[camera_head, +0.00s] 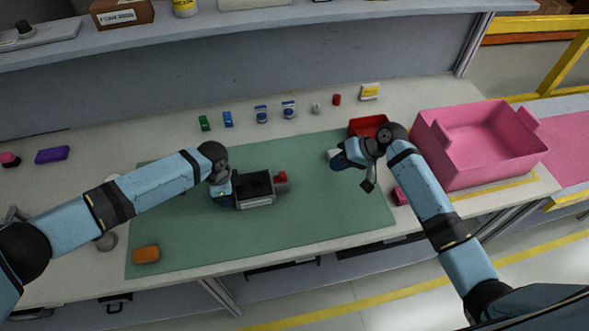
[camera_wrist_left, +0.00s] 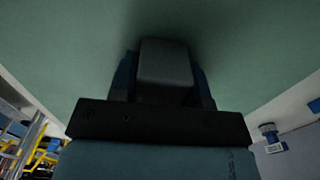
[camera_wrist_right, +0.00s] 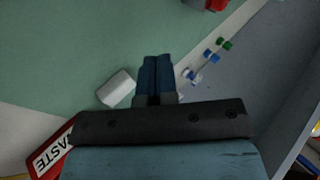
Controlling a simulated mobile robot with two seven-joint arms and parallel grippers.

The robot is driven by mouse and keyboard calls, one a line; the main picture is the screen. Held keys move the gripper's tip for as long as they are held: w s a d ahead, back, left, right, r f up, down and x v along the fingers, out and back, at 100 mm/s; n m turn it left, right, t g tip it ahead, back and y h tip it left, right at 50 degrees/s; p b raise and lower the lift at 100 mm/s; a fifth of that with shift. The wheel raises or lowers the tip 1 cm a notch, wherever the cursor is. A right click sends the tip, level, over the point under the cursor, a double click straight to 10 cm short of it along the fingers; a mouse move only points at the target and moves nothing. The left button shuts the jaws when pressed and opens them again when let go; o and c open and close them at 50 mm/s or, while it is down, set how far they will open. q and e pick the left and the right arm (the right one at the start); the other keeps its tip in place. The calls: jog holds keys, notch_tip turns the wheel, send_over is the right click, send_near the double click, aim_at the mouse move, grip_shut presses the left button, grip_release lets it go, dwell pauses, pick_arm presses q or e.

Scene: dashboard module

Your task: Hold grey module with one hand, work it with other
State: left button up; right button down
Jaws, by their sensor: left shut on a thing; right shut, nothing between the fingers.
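The grey module (camera_head: 256,190) has a black top and a red part (camera_head: 281,178) at its right end, and sits over the green mat. My left gripper (camera_head: 224,190) is at its left end, shut on it. In the left wrist view the module's grey end (camera_wrist_left: 165,62) shows between the fingers, and the rest is hidden. My right gripper (camera_head: 338,160) is to the right of the module, near the mat's right side, shut and empty. Its two blue fingers (camera_wrist_right: 156,78) are together in the right wrist view, beside a white block (camera_wrist_right: 117,88).
The green mat (camera_head: 300,235) has free room. A red bin (camera_head: 366,121) marked WASTE (camera_wrist_right: 52,158) and a pink crate (camera_head: 480,165) stand to the right. Several small items, including a green one (camera_head: 205,123), line the back. An orange block (camera_head: 146,254) lies front left.

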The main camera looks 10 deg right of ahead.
aim_at(280, 177)
jog(key=r+g, duration=0.1)
jog(key=w+r+g, duration=0.1)
jog(key=r, duration=0.1)
jog(key=w+r+g+y, duration=0.1)
jog(key=shift+a+r+n, duration=0.1)
jog(key=shift+r+n, duration=0.2)
jog(key=shift+r, duration=0.05)
jog(key=x, duration=0.9)
jog(key=shift+s+a, duration=0.1)
jog(key=shift+a, duration=0.1)
jog(key=a, duration=0.3)
jog(key=shift+a+f, duration=0.2)
jog(key=shift+f, duration=0.05)
jog(key=shift+a, duration=0.55)
